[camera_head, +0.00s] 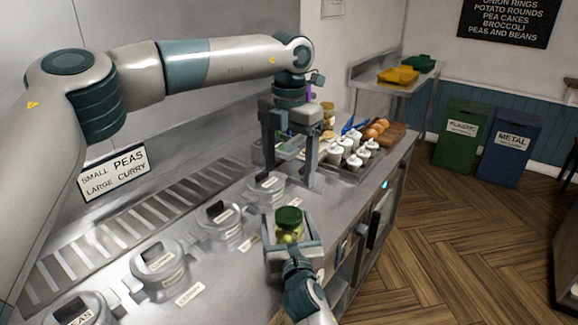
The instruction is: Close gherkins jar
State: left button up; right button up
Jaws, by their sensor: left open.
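The gherkins jar (291,236) is a small glass jar with green contents, upright at the front edge of the counter. A dark green lid (289,217) sits on top of it; I cannot tell how tightly. My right gripper (291,243) comes in from the bottom and is around the jar's near side. Its fingertips are partly hidden, so its grip is unclear. My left gripper (289,177) points down with its fingers spread and nothing between them. It is beyond the jar and higher in the picture.
Lidded steel pots (160,262) with labels line the counter at left. White-topped bottles (350,148) and a wooden board with brown round items (376,130) stand beyond my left gripper. Another jar (327,115) stands behind. The floor at right is clear up to the bins (461,133).

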jog(key=shift+s, duration=0.15)
jog(key=s+d+b, duration=0.1)
jog(key=s+d, duration=0.1)
jog(key=s, duration=1.5)
jog(key=shift+d+b, duration=0.4)
